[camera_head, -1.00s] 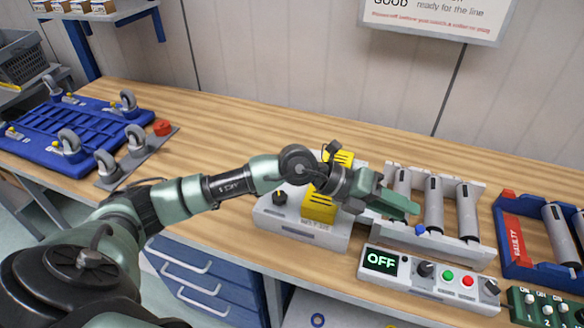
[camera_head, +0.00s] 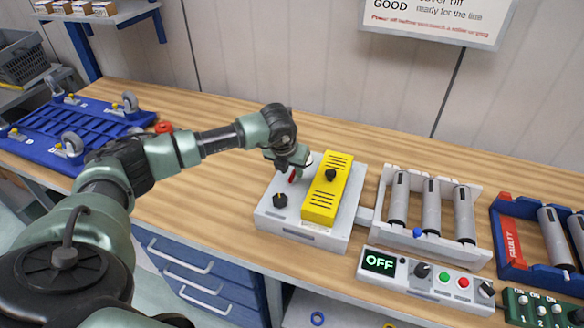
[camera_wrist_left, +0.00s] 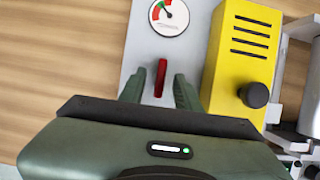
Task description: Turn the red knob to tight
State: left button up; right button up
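The red knob (camera_head: 292,178) is on the light grey base, left of the yellow cover, partly hidden by my left gripper in the head view. In the left wrist view, the red knob (camera_wrist_left: 160,78) is a narrow red bar, standing between my fingertips. My left gripper (camera_wrist_left: 160,88) is open, one finger each side of the knob, with a gap on both sides. In the head view, my left gripper (camera_head: 296,164) points down over it. A round dial (camera_wrist_left: 169,16) with coloured bands lies just beyond the knob. My right gripper is out of view.
The yellow cover (camera_head: 322,200) with a black knob stands close right of the gripper. A black knob (camera_head: 280,200) is on the base's front left. The roller rack (camera_head: 385,190) and control panel reading OFF (camera_head: 425,278) are further right. Bare bench lies behind.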

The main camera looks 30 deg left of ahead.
pick_arm(q)
jog(key=shift+w+f, duration=0.2)
jog(key=shift+f, duration=0.35)
grip_shut()
